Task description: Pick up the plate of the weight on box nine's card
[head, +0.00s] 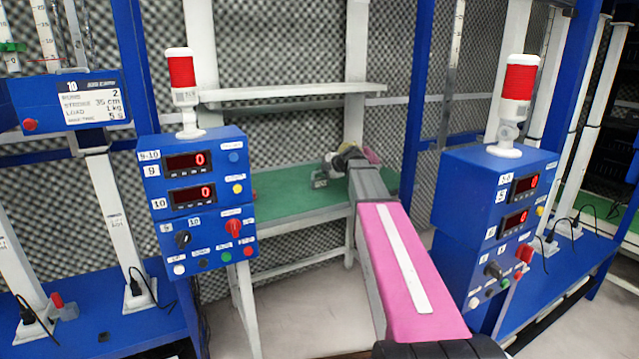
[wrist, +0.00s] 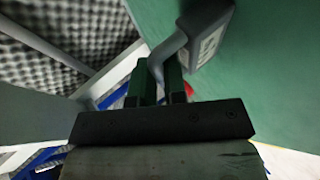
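In the wrist view the two dark fingers of my gripper (wrist: 160,82) stand close together, with a bent grey handle between them. The handle belongs to a grey plate (wrist: 212,32) with a white label, too small to read. The plate is beside the green bench surface; I cannot tell whether it touches it. In the head view my gripper (head: 340,160) is far off at the green bench (head: 290,208), and a small grey piece shows beside it. The card in view (head: 92,104) is headed 10 and reads load 1 kg. I see no card headed nine.
A blue control box (head: 206,238) labelled 9-10 stands left of my arm, its two displays at 0. Another blue box (head: 455,245) stands close on the right. Both carry red-topped lamps. A white rail (head: 290,93) crosses above the bench. A red thing (wrist: 189,90) shows beside the fingers.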

